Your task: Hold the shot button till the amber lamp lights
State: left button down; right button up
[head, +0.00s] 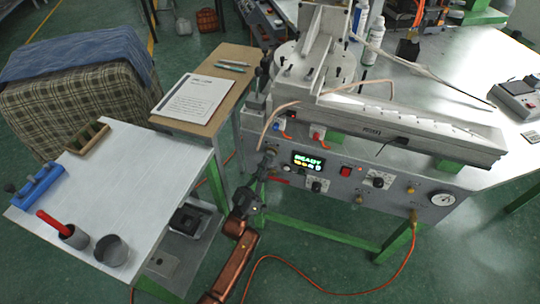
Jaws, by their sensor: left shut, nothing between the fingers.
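The machine's grey front panel (395,195) carries a small display (308,162) with green letters that seem to read READY and an amber line below. A pale round button (287,169) sits left of the display, and a red square switch (345,171) to its right. I cannot tell which control is the shot button. My left gripper (265,168) is shut and empty, its fingertips at the panel's left end, close to the pale button. Whether it touches anything is unclear. I cannot pick out a lit amber lamp. My right gripper is not in view.
A white side table (140,185) at left holds a blue rack (38,186), a wooden rack (88,138) and dark cups (112,250). A pressure gauge (442,199) is at the panel's right end. An orange hose (330,293) crosses the green floor.

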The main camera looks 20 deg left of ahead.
pick_arm(q)
jog(key=shift+w, duration=0.3)
jog(key=shift+w, duration=0.45)
dwell(0.7)
jog(key=shift+s, duration=0.1)
dwell(2.5)
jog(key=shift+s, duration=0.8)
jog(key=shift+f, duration=0.1)
jog(key=shift+s+p, duration=0.1)
jog(key=shift+p, duration=0.2)
